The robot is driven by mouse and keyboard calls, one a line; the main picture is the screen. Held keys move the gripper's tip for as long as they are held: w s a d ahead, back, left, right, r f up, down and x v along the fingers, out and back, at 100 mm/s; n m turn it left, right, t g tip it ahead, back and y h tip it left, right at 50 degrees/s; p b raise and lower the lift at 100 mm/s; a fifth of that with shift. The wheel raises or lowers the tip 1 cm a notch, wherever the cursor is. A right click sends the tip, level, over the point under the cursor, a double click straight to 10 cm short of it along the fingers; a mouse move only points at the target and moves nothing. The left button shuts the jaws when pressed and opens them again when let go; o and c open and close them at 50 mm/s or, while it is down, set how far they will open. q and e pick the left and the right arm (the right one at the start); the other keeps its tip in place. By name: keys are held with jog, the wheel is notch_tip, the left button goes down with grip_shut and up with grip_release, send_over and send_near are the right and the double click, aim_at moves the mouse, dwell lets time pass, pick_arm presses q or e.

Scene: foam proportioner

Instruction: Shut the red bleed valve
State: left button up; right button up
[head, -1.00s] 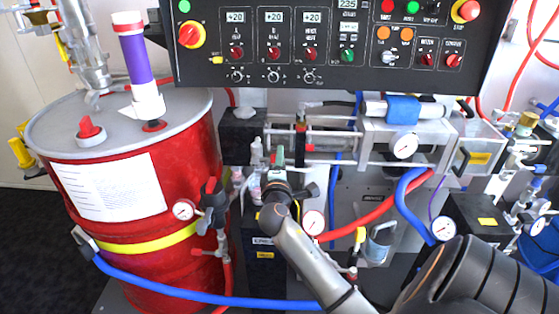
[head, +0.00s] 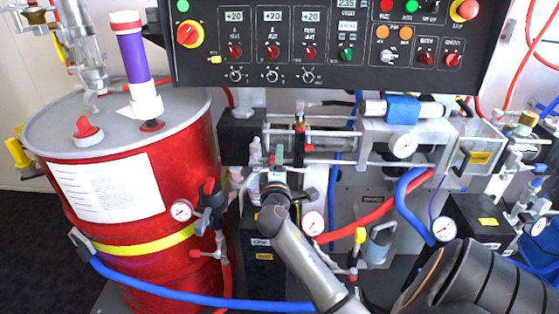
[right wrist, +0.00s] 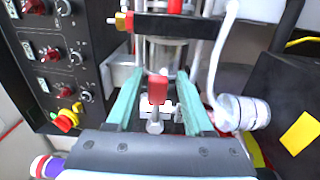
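A red valve handle (right wrist: 157,89) stands between the two teal fingers of my right gripper (right wrist: 158,78) in the right wrist view. Clear gaps show on both sides of it, so the fingers look open around it and not closed on it. A small metal stem (right wrist: 155,124) shows at the handle's near end. In the head view, my right gripper (head: 267,163) is in front of the pump unit, right of the red drum, and I cannot make out the handle between its fingers there. My left gripper is in neither view.
The black control panel (head: 330,48) hangs above. The red drum (head: 190,160) stands at left, with a blue hose (head: 190,296) crossing below. The pump frame (head: 338,131), a gauge (head: 313,222) and a red hose (head: 368,220) crowd the space right of the gripper.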

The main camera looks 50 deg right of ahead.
jog(key=shift+o, duration=0.2)
jog(key=shift+s+a, duration=0.1)
jog(key=shift+s, duration=0.05)
jog(key=v, duration=1.2)
jog(key=shift+s, duration=0.1)
